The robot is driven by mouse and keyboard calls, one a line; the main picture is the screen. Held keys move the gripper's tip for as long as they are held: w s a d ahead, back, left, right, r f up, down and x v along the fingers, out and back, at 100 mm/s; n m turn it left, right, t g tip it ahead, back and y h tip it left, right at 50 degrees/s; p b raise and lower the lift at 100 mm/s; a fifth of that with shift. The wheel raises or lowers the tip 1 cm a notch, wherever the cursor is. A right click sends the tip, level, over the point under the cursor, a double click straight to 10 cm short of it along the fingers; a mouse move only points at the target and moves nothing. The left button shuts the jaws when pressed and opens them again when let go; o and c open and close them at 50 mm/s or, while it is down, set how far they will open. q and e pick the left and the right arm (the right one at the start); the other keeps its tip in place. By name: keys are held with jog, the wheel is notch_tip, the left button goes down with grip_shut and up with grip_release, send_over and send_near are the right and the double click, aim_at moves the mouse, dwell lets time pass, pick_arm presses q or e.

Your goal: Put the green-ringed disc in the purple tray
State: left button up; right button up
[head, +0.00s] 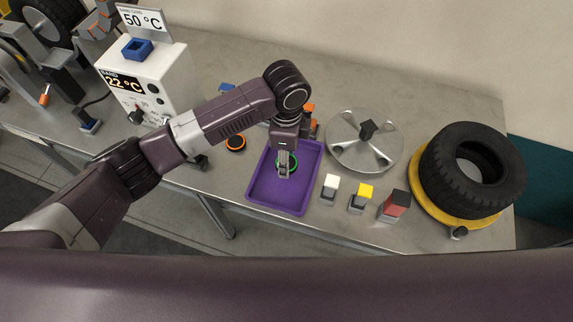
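The green-ringed disc (294,164) is dark with a bright green rim. In the head view it appears within the outline of the purple tray (260,190), toward its far half. I cannot tell whether it rests on the tray floor or is a little above it. My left gripper (284,172) points down over the tray, right at the disc, and its fingers cover part of it. The fingers are seen edge-on, so I cannot tell whether they grip the disc. My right gripper is not in view.
An orange-ringed disc (235,143) lies left of the tray. White (330,185), yellow (362,196) and red (395,204) topped blocks stand to its right. Behind them are a metal clamp plate (363,155) and a tyre (440,170). A white heater box (150,75) stands left.

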pick_arm(q)
jog(key=shift+f+p, duration=0.3)
jog(key=shift+f, duration=2.05)
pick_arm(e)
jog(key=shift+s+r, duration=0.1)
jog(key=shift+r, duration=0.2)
pick_arm(q)
jog(key=shift+f, duration=0.1)
jog(key=o, duration=1.2)
jog(key=shift+c, duration=0.2)
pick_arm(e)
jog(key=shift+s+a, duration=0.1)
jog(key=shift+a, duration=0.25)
